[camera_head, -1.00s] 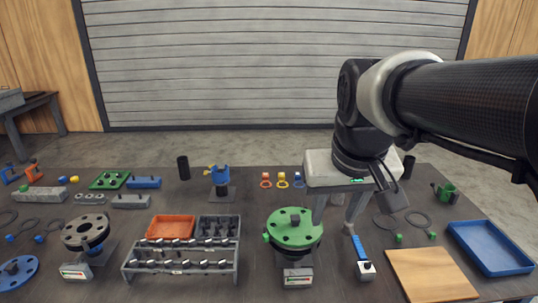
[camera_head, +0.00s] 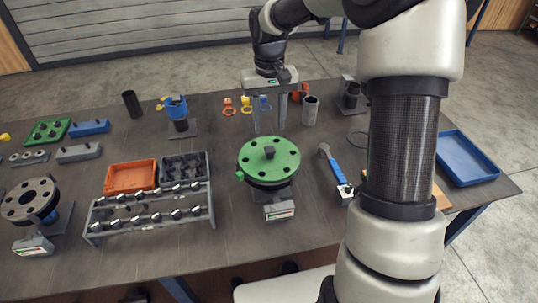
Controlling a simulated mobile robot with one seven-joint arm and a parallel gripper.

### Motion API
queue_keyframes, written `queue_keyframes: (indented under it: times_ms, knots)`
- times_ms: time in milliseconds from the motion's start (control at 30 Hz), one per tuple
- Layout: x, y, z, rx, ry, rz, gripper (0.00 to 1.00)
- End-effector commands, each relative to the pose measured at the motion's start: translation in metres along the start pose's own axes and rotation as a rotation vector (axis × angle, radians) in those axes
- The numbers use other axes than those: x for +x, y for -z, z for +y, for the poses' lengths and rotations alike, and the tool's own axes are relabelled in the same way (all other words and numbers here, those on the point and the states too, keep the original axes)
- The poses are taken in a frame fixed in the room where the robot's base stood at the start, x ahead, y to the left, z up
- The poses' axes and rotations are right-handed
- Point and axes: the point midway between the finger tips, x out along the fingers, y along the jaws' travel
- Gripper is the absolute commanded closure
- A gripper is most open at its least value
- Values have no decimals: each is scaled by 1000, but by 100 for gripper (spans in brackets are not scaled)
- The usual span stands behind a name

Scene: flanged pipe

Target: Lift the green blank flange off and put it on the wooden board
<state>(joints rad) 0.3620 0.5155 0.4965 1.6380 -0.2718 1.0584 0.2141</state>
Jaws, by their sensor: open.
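The green blank flange (camera_head: 284,164) is a round disc with several holes and a dark square knob at its centre. It lies flat on top of a dark pipe stand in the middle of the table. My gripper (camera_head: 268,128) is open and empty, pointing down, and appears behind and above the flange, apart from its knob. The wooden board (camera_head: 441,199) is at the right, mostly hidden behind my own arm; only a tan strip shows.
A blue tray (camera_head: 467,160) lies right of the board. A wrench with a blue handle (camera_head: 333,165) lies right of the flange. A bolt rack (camera_head: 150,214), an orange bin (camera_head: 130,176) and a grey flange (camera_head: 30,201) stand to the left.

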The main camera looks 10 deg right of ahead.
Motion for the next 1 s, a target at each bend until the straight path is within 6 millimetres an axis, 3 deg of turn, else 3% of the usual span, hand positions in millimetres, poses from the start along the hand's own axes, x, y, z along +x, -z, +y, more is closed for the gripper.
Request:
queue_keyframes:
  times_ms: [100, 233, 467, 800, 1000]
  knots:
    - [26, -1, 0, 0, 1, -4, 59]
    - [47, 0, 0, 1, 0, -3, 59]
    - [62, 1, 1, 1, 0, -1, 59]
    - [107, 7, 3, 0, 1, -1, 59]
    - [111, 8, 3, 0, -1, 1, 59]
